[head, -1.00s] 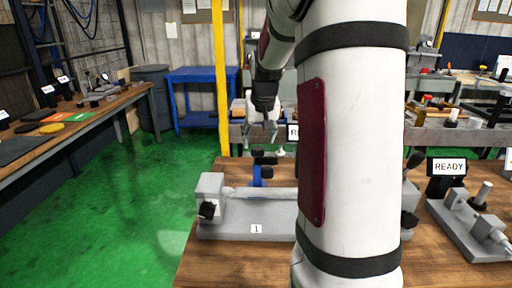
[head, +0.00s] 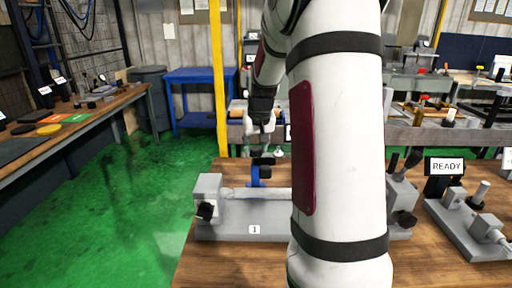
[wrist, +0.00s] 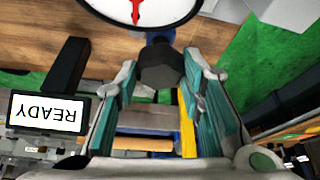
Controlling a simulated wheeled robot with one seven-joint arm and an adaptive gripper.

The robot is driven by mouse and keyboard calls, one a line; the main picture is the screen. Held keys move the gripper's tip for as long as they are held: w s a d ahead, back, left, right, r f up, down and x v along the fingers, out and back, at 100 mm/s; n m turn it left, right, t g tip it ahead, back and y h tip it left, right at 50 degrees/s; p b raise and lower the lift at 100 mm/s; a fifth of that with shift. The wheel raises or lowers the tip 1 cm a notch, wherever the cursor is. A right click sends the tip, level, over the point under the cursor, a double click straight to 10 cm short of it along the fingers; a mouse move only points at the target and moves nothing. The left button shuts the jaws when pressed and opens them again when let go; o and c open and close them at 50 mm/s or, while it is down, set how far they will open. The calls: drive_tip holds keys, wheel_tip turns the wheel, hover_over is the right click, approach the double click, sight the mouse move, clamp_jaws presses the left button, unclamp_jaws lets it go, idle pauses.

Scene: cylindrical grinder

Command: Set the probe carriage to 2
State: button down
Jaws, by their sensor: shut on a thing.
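The grey grinder bed (head: 225,232) lies on the wooden bench, with a label reading 1 (head: 254,229) on its front. A blue carriage (head: 255,177) stands behind the bed near that label, with a black knob (head: 263,161) on top. My gripper (head: 260,147) comes down onto this knob from above. In the wrist view my gripper (wrist: 160,66) has its two teal-padded fingers shut on the black knob (wrist: 160,70). A white dial with a red needle (wrist: 138,12) shows beyond it. My arm hides the middle-right of the bed; no label 2 shows.
Grey end blocks with black knobs (head: 205,211) flank the bed. A yellow post (head: 219,75) and blue table (head: 202,77) stand farther back.

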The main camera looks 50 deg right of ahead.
drive_tip(key=s+d+p, duration=0.7)
drive_tip(key=s+d, duration=0.3)
drive_tip(key=s, duration=0.1)
drive_tip(key=shift+s, duration=0.1)
drive_tip(key=c, duration=1.1)
unclamp_jaws()
drive_tip(key=shift+o, duration=0.2)
drive_tip(key=shift+r, duration=0.1)
drive_tip(key=v, duration=1.2)
drive_tip(key=shift+a, duration=0.1)
